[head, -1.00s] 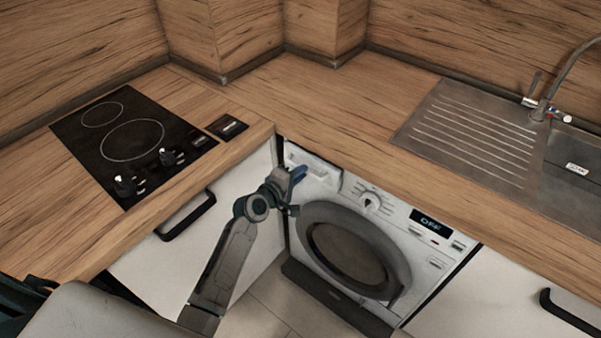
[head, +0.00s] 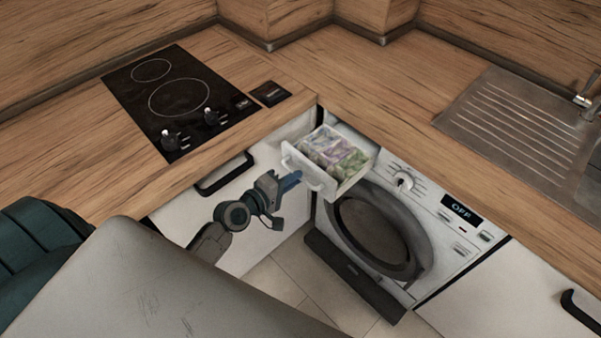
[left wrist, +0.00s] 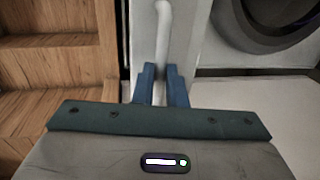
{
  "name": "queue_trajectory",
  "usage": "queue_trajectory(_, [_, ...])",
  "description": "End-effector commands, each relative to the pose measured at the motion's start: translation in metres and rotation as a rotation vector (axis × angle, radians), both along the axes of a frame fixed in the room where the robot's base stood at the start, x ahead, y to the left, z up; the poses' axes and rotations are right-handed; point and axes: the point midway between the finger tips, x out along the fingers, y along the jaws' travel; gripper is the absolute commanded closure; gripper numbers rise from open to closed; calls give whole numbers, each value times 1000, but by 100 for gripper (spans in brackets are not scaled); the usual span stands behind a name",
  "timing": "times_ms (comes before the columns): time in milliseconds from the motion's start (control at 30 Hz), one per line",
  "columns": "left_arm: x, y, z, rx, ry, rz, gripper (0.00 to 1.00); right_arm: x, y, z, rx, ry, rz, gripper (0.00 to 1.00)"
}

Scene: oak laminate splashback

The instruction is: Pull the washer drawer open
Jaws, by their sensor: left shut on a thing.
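The white washer (head: 385,232) stands under the counter. Its detergent drawer (head: 330,160) sticks out at the top left of the front, with several coloured compartments showing inside. My left gripper (head: 296,178) is at the drawer's front, its blue fingers shut on the drawer handle (head: 311,172). In the left wrist view the two blue fingers (left wrist: 160,85) stand on either side of the white handle (left wrist: 163,40). The fingers' exact contact is hard to make out. My right gripper is not in view.
A white cabinet door with a black handle (head: 225,173) is left of the washer. The wooden counter (head: 350,75) runs above, with a black hob (head: 180,100) and a steel sink (head: 515,125). The tiled floor (head: 315,290) in front is clear.

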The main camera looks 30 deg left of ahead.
Motion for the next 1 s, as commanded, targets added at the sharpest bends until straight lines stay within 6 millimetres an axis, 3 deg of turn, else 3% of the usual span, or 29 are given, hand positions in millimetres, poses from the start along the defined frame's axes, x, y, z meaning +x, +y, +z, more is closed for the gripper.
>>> queue_trajectory(367, [-2, 1, -1, 1, 1, 1, 100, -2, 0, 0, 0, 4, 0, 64])
queue_trajectory(400, [-2, 1, -1, 1, 1, 1, 87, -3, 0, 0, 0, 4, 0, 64])
queue_trajectory(500, [-2, 1, -1, 1, 1, 1, 67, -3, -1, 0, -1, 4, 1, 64])
queue_trajectory(833, [-4, 2, 0, 1, 1, 1, 67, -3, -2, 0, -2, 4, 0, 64])
queue_trajectory(1000, [-22, 8, 2, 4, 3, -1, 67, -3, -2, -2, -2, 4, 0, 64])
